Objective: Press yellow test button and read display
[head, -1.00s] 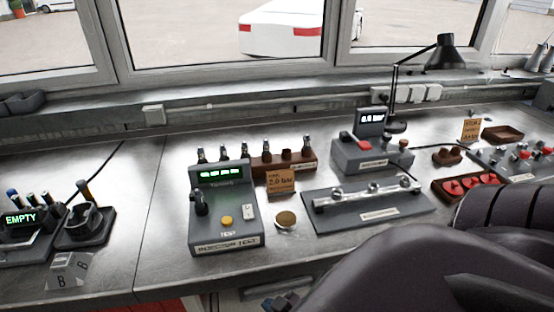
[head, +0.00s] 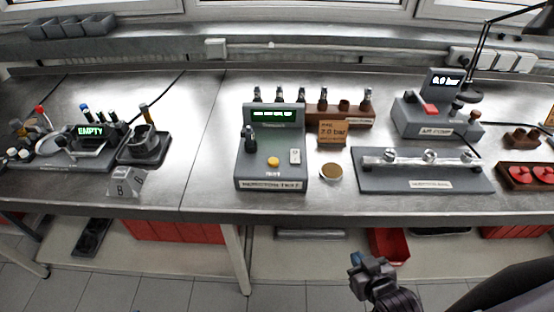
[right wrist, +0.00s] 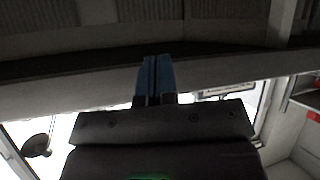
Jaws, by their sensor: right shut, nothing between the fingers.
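The grey injector test unit (head: 250,172) stands on the steel bench near the middle of the head view. Its yellow button (head: 273,162) is on the sloped front, left of a small white switch (head: 295,156). A dark knob or injector stands at its left. Its display (head: 273,115) is lit green, but the text is too small to read. My right gripper (head: 356,259) is in front of and below the bench edge, apart from the unit. Its blue fingertips are shut and empty in the right wrist view (right wrist: 154,76). My left gripper is not in view.
The injector rail fixture (head: 424,183) and air unit (head: 413,121) stand further right. A wooden rack is behind. Bare bench (head: 190,150) lies to the left.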

